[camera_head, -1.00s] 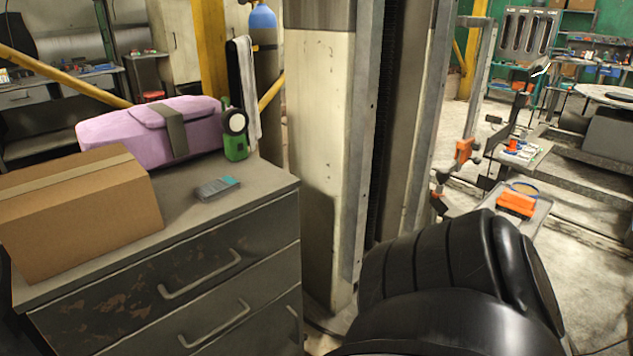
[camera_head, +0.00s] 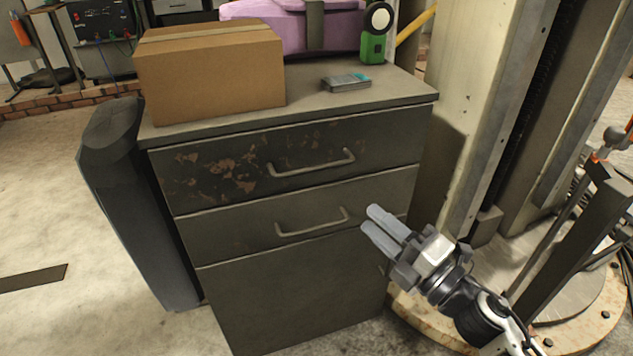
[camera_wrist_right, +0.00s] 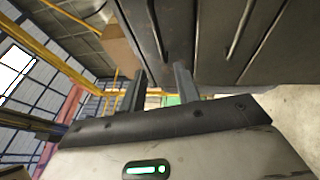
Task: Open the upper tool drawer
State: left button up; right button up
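The upper tool drawer (camera_head: 225,165) is the top drawer of a dark, rust-spotted cabinet, and its front is flush and closed. Its bar handle (camera_head: 312,166) is bare, with nothing gripping it. My right gripper (camera_head: 372,221) is in front of the cabinet, to the right of and below that handle, near the right end of the second drawer's handle (camera_head: 312,224). Its two fingers are apart and empty, as the right wrist view (camera_wrist_right: 159,88) also shows. The cabinet front and its handles appear sideways there. My left gripper is not in view.
A cardboard box (camera_head: 210,75), a small grey device (camera_head: 346,83), a green tool (camera_head: 374,45) and a purple case (camera_head: 290,28) rest on the cabinet top. A pale column (camera_head: 475,110) stands close on the right. A dark upright shape (camera_head: 135,200) stands left of the cabinet.

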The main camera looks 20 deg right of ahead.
aim_at(315, 167)
jog(key=p+x, duration=0.2)
jog(key=x, duration=1.3)
jog(key=shift+w+a+r+p, duration=0.1)
jog(key=shift+w+p, duration=0.1)
jog(key=shift+p, duration=0.15)
grip_shut()
